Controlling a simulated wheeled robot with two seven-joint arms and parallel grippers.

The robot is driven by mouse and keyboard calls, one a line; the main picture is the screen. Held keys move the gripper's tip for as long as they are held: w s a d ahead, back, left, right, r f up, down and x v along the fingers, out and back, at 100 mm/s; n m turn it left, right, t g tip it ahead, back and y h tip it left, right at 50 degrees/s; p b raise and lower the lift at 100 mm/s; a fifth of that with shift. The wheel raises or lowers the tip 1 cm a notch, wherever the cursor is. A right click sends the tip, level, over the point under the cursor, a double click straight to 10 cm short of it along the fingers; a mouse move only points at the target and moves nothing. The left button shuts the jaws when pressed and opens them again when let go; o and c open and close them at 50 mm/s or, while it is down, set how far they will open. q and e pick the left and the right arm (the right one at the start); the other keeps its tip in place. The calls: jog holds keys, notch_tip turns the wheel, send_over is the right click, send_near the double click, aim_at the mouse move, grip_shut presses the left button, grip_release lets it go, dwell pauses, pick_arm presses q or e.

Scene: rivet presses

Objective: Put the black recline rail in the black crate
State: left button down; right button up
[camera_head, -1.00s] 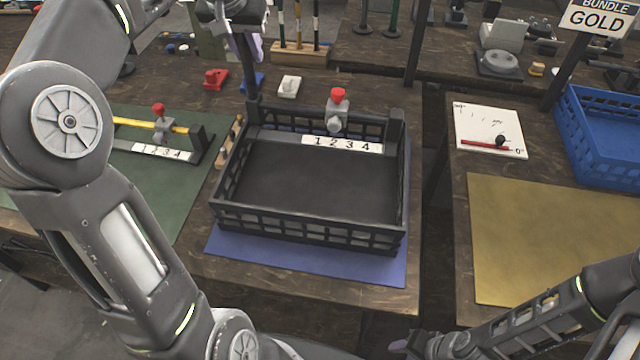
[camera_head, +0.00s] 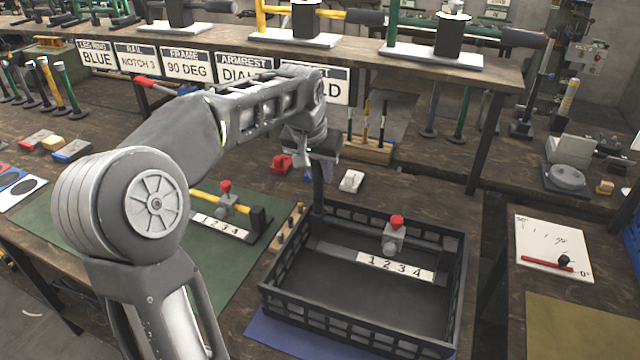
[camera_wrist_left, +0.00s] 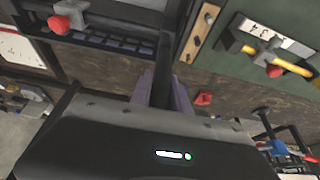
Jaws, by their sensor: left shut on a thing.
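The black recline rail (camera_head: 441,280) is within the walls of the black crate (camera_head: 362,341) in the head view. It has a white 1-2-3-4 plate and a grey slider with a red knob. I cannot tell whether it rests on the crate floor. A dark upright post (camera_head: 318,188) rises at its left end. My left gripper (camera_head: 320,160) is above the crate's back left corner, shut on this post. The wrist view shows the purple fingers (camera_wrist_left: 163,88) around the post, with the red-knobbed slider (camera_wrist_left: 70,18) at upper left. My right gripper is out of view.
A yellow rail (camera_head: 207,199) lies on the green mat (camera_head: 170,240) left of the crate. A wooden peg strip (camera_head: 290,228) stands close beside the crate. Small red and white blocks (camera_head: 351,181) lie behind it. A blue mat (camera_head: 285,335) is under the crate.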

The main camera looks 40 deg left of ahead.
aim_at(320, 184)
pick_arm(q)
jog(key=shift+f, duration=1.65)
jog(key=shift+f, duration=0.2)
jog(key=c, duration=1.2)
grip_release()
jog(key=shift+c, duration=0.2)
jog(key=shift+r, duration=0.1)
jog(key=v, duration=1.2)
